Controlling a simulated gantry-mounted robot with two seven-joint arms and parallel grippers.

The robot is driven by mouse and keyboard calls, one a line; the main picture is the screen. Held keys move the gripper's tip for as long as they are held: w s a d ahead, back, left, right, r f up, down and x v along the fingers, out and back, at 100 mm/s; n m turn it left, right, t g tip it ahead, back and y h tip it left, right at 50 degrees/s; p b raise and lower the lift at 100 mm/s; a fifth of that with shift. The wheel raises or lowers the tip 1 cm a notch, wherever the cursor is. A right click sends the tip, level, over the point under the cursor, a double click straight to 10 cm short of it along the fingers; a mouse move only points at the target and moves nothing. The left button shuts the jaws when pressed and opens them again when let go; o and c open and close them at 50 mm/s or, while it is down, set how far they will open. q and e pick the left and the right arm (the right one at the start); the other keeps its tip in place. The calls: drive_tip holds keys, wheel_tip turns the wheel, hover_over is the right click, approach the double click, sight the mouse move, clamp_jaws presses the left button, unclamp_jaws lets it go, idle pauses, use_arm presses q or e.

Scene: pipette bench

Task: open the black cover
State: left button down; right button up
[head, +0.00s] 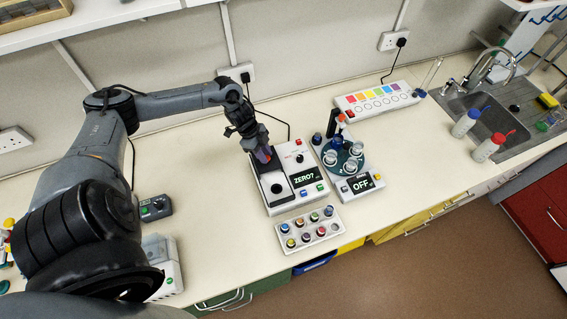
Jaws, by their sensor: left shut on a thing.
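The black cover (271,178) is on the left half of a white bench instrument whose display (304,177) reads "ZERO?". A darker round spot shows on the black area; I cannot tell whether it is a knob or an opening. My left gripper (264,156) points down at the far end of the black area. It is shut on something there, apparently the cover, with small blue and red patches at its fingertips. The fingers hide the exact contact and how far the cover is raised. My right gripper is not in view.
A rack of several coloured vials (296,247) stands in front of the instrument. A round teal device (358,185) reading "OFF" holds flasks to the right. A white strip with coloured squares (376,99) lies behind.

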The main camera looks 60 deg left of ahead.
use_arm(q)
drive_tip(key=shift+a, duration=0.15)
drive_tip(key=c, duration=0.9)
unclamp_jaws()
drive_tip(key=shift+s+a+r, duration=0.1)
drive_tip(key=shift+a+r, duration=0.1)
drive_tip(key=shift+r, duration=0.25)
drive_tip(key=shift+p+v, duration=1.15)
drive_tip(key=shift+v, duration=3.7)
